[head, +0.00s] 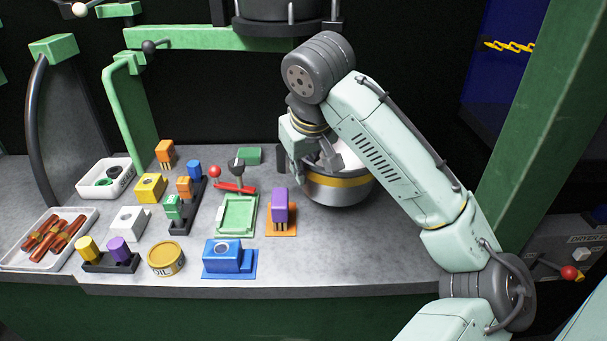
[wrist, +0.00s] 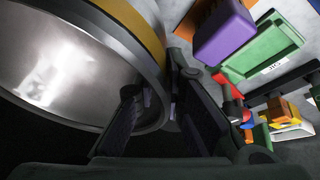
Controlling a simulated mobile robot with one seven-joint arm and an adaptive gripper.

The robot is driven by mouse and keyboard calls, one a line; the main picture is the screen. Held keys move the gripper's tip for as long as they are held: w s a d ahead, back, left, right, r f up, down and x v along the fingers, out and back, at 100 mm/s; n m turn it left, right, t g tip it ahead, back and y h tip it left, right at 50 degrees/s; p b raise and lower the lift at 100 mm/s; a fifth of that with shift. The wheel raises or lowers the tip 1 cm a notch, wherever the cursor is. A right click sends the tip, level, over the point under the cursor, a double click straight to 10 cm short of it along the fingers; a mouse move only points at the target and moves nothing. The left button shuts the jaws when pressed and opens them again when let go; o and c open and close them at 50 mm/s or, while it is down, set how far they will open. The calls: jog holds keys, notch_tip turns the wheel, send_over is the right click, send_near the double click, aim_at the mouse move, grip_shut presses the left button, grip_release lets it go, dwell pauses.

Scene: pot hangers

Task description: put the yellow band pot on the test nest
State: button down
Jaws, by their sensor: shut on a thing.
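The yellow band pot (head: 335,190) is a large silver round vessel with a yellow band, at the right of the grey bench. My gripper (head: 322,163) is at its near-left upper side, shut on its rim. In the wrist view the pot (wrist: 70,65) fills the left, and its rim passes between my fingers (wrist: 155,88). I cannot tell whether the pot's base touches the bench.
A purple block (head: 281,205) on an orange plate stands between tray and pot. A red-knobbed lever (head: 216,172), a blue block (head: 222,255), an oil tin (head: 166,258) and coloured plugs crowd the left. A dark vessel (head: 275,10) is overhead. The bench's front right is clear.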

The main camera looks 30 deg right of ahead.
aim_at(304, 190)
jog(key=p+x, duration=0.1)
jog(key=x, duration=0.1)
jog(key=shift+w+d+f, duration=0.2)
jog(key=shift+f, duration=0.7)
jog(key=shift+f, duration=0.15)
jog(key=c, duration=1.7)
grip_release()
